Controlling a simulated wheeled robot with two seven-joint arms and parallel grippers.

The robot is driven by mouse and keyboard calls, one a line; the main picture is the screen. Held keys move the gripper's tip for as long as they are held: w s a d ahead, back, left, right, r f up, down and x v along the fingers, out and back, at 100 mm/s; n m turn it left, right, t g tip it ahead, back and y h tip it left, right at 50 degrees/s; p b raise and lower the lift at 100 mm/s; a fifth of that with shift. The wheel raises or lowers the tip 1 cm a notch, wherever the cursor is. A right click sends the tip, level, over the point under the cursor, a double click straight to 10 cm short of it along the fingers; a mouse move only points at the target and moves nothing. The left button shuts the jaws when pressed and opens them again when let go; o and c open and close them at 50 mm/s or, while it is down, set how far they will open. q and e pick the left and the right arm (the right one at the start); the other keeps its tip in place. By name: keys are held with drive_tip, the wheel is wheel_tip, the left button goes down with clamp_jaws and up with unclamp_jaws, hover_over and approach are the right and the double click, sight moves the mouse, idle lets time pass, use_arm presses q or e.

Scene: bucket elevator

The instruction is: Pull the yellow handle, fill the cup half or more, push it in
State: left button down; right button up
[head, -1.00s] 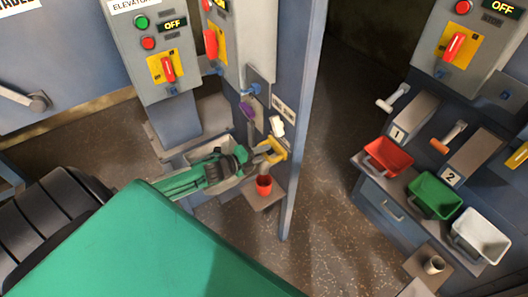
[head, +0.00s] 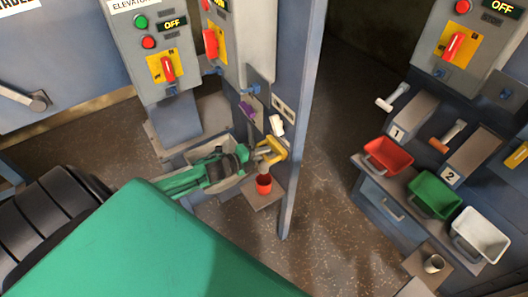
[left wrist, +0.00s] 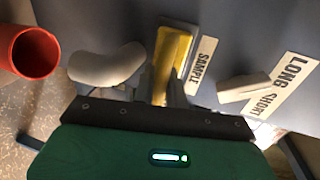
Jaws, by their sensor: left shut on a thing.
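The yellow handle (head: 278,147) sits on the side of the blue-grey post, and it also shows beside the SAMPLE label in the left wrist view (left wrist: 172,62). My left gripper (head: 264,156) is shut on this handle; its fingers (left wrist: 168,97) are partly hidden by the wrist in the left wrist view. The red cup (head: 264,185) stands upright on a small shelf below the gripper, and it also shows at the left wrist view's upper left (left wrist: 33,52). A grey spout (left wrist: 108,66) lies between cup and handle. My right gripper is not in view.
The shelf (head: 272,202) holds the cup close to the post (head: 300,110). Red (head: 388,157), green (head: 434,197) and white (head: 480,238) bins stand at right.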

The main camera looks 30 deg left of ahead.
use_arm(q)
drive_tip(key=s, duration=0.1)
drive_tip(key=s+a, duration=0.1)
drive_tip(key=s, duration=0.1)
drive_tip(key=s+a, duration=0.1)
drive_tip(key=s, duration=0.1)
drive_tip(key=shift+s+a+f+p, duration=0.1)
drive_tip(key=shift+s+f+p, duration=0.05)
drive_tip(key=shift+p, duration=0.25)
drive_tip(key=c, duration=1.5)
unclamp_jaws()
drive_tip(key=shift+s+a, duration=0.1)
drive_tip(key=shift+o, duration=0.2)
drive_tip(key=shift+s, duration=0.1)
drive_tip(key=b+v, duration=0.1)
drive_tip(key=v, duration=1.2)
drive_tip(key=shift+s+a+r+b, duration=0.2)
drive_tip(key=shift+s+a+b, duration=0.1)
drive_tip(key=shift+b, duration=0.1)
